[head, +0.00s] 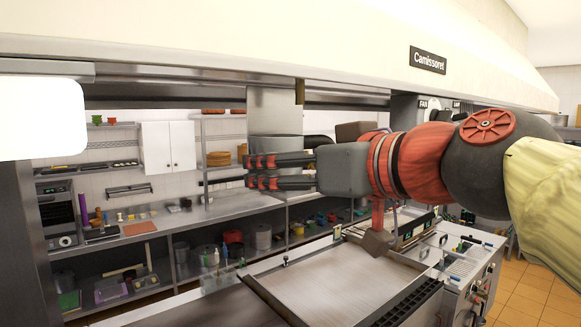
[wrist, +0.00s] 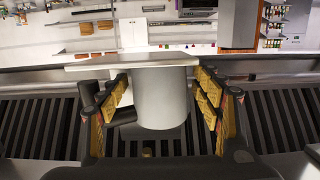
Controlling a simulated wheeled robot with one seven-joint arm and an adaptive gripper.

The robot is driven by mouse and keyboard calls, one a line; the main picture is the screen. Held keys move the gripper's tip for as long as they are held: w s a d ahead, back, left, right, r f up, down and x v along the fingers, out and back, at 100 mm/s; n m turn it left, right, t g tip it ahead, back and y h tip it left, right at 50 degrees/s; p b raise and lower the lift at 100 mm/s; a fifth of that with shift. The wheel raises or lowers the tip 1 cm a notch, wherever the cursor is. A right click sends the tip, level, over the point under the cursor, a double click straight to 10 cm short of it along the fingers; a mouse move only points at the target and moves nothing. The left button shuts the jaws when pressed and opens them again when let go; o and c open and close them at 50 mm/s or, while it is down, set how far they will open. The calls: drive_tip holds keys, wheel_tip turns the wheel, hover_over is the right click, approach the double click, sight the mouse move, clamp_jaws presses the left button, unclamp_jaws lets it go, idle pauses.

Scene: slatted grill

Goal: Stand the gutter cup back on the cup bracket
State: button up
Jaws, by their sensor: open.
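A grey metal cylinder, which looks like the gutter cup (head: 275,144), is under the hood's front in the head view. A vertical metal plate (head: 272,108), seemingly part of the cup bracket, hangs just above it. My gripper (head: 262,171) is open, its fingers level with the cylinder's lower part and covering some of it. In the wrist view the cylinder (wrist: 161,98) stands between my open fingers (wrist: 163,110), with a gap visible at the right finger. A flat pale plate (wrist: 125,67) crosses its upper end. Whether the cup rests on anything cannot be told.
The slatted grill (wrist: 55,125) lies below my gripper. The hood (head: 300,50) runs close above my arm. A flat steel griddle (head: 340,270) lies below my arm. The back counter (head: 215,208) holds small kitchen things.

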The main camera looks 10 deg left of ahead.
drive_tip(key=shift+r, duration=0.1)
drive_tip(key=shift+s+d, duration=0.15)
drive_tip(key=shift+d, duration=0.05)
drive_tip(key=b+v, duration=0.1)
drive_tip(key=v, duration=1)
drive_tip(key=shift+s+d+b, duration=0.2)
drive_tip(key=shift+d+b, duration=0.05)
drive_tip(key=shift+b, duration=0.05)
